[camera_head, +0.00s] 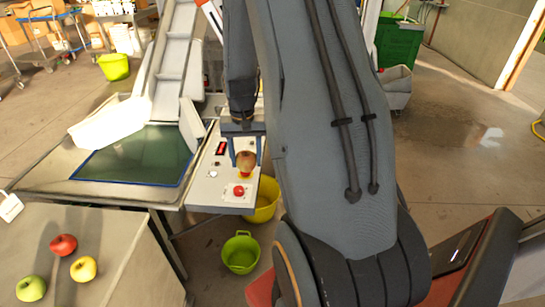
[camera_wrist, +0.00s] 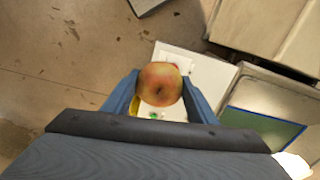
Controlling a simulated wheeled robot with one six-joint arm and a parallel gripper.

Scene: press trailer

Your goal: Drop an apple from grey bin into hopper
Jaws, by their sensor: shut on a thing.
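My gripper (camera_head: 246,148) points down over the white control panel (camera_head: 222,172), its two blue fingers shut on a red-yellow apple (camera_head: 246,162). In the wrist view, the apple (camera_wrist: 158,84) sits between the fingertips with the panel (camera_wrist: 205,72) below it. A white trough-like part (camera_head: 108,122), possibly the hopper, stands left of the gripper beside a dark green plate (camera_head: 135,157). A grey bin (camera_head: 397,88) stands at the right behind my arm; its inside is mostly hidden.
Red (camera_head: 63,245), yellow (camera_head: 83,269) and green (camera_head: 31,288) apples lie on the front-left table (camera_head: 125,235). The panel has a red button (camera_head: 239,191). A lime bucket (camera_head: 240,252) and a yellow bucket (camera_head: 263,200) stand on the floor. A sloped conveyor (camera_head: 172,70) rises behind the plate.

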